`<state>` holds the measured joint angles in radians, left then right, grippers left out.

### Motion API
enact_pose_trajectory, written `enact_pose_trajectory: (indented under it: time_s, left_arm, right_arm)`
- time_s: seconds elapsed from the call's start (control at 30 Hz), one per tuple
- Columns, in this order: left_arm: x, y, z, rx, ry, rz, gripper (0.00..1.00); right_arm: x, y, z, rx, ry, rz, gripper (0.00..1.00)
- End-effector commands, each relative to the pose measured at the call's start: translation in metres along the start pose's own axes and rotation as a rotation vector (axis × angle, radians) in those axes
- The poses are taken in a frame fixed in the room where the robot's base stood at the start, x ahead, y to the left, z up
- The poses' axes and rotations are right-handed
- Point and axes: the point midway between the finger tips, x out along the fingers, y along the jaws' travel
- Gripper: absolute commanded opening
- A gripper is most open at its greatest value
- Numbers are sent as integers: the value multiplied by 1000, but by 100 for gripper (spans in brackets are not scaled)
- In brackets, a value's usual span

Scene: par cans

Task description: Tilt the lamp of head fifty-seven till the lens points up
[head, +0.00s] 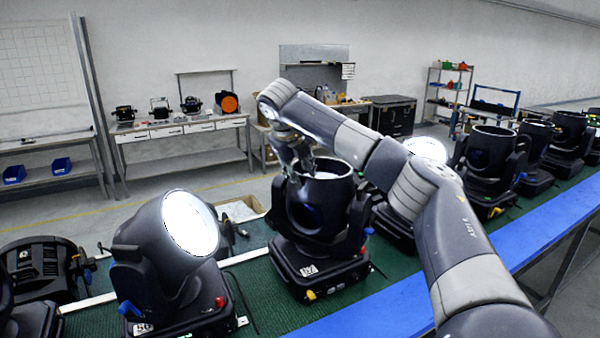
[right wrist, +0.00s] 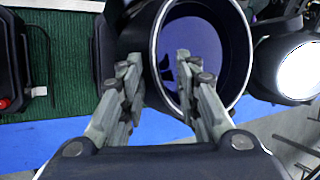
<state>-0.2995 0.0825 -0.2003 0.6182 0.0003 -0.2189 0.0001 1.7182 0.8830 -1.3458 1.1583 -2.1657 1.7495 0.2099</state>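The middle moving head (head: 318,215) stands on the green bench top; its small label looks like 57, though hard to read. Its black lamp barrel is held between the yoke arms, with the round opening facing mostly up. In the right wrist view the lamp (right wrist: 243,45) shows its pale rim and bluish lens. My right gripper (head: 297,165) is at the left side of the lamp's rim. In the right wrist view the gripper (right wrist: 157,65) has its fingers apart, with the near-left rim between them. I cannot tell whether either finger touches it. My left gripper is out of view.
A neighbouring head (head: 165,250) with a bright lens stands left, and another lit lamp (head: 425,150) is just right, behind my arm. More heads (head: 490,165) line the bench rightward. The blue bench edge (head: 385,315) runs along the front. An open cardboard box (head: 240,208) lies behind.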

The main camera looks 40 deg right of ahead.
Motion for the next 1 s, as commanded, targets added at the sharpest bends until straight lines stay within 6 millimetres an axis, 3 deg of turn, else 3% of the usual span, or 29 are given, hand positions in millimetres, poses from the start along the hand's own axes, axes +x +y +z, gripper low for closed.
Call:
enact_pose_trajectory:
  time_s: [0.5,0.7,1.0]
  left_arm:
    - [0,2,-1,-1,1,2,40]
    - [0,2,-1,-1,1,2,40]
    - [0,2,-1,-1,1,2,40]
  right_arm:
    - [-100,1,1,0,-5,1,29]
    - [-115,1,0,0,-2,0,29]
    - [-117,1,0,0,-2,0,30]
